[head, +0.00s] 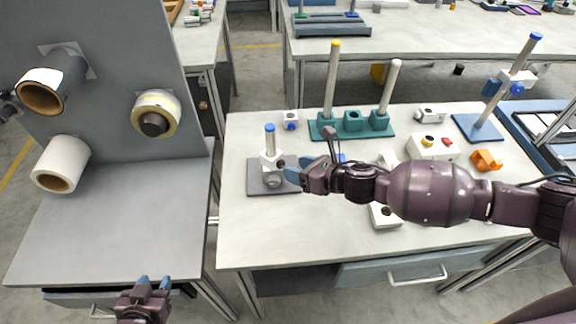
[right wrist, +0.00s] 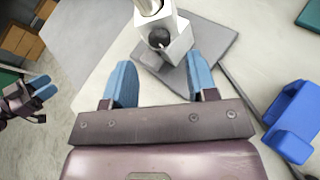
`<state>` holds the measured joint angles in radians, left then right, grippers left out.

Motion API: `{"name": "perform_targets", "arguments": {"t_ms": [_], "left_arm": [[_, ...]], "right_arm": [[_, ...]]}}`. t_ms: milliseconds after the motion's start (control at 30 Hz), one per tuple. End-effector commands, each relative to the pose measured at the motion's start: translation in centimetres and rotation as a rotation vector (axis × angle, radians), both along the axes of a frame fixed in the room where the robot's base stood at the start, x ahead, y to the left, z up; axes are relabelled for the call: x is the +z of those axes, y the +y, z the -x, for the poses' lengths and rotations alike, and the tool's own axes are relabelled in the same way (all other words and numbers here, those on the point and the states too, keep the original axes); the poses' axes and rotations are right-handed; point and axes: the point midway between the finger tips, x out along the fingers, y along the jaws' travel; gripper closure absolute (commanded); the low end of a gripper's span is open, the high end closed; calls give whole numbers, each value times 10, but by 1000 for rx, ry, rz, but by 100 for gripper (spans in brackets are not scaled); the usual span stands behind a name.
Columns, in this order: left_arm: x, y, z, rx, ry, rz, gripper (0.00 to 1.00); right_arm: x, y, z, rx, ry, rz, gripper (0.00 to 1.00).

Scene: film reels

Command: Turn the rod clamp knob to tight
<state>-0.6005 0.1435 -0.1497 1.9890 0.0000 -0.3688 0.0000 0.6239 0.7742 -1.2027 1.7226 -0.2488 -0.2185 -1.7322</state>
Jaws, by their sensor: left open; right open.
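A white rod clamp (head: 270,160) sits on a short upright rod with a blue tip (head: 269,133), on a grey base plate (head: 256,187). In the right wrist view the white clamp (right wrist: 178,48) shows a dark round knob (right wrist: 158,38) facing me; its turn position is too small to read. My right gripper (head: 290,172) is open just right of the clamp, and in the right wrist view its blue fingers (right wrist: 162,80) are apart with the knob beyond them, not touching it. My left gripper (head: 153,285) is open and empty, low at the left, away from the table.
A teal rack (head: 322,128) with two rods stands behind. A blue-based stand (head: 478,128) with another white clamp stands at the right. A blue bracket (right wrist: 293,120) lies right of my right gripper. White blocks and an orange part (head: 487,160) lie on the table.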

Motion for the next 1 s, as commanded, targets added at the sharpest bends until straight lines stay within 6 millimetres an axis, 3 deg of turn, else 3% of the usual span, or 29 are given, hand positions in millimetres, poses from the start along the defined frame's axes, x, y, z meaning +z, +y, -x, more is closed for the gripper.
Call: {"name": "perform_targets", "arguments": {"t_ms": [233,667,1000], "left_arm": [[-2,-1,-2,-2,-5,0,57],[-3,0,-1,-1,-2,1,57],[-5,0,4,3,7,1,57]], "right_arm": [[-12,22,-18,1,1,-1,47],[-15,28,-23,0,1,-1,47],[-15,27,-23,0,1,0,97]]}}
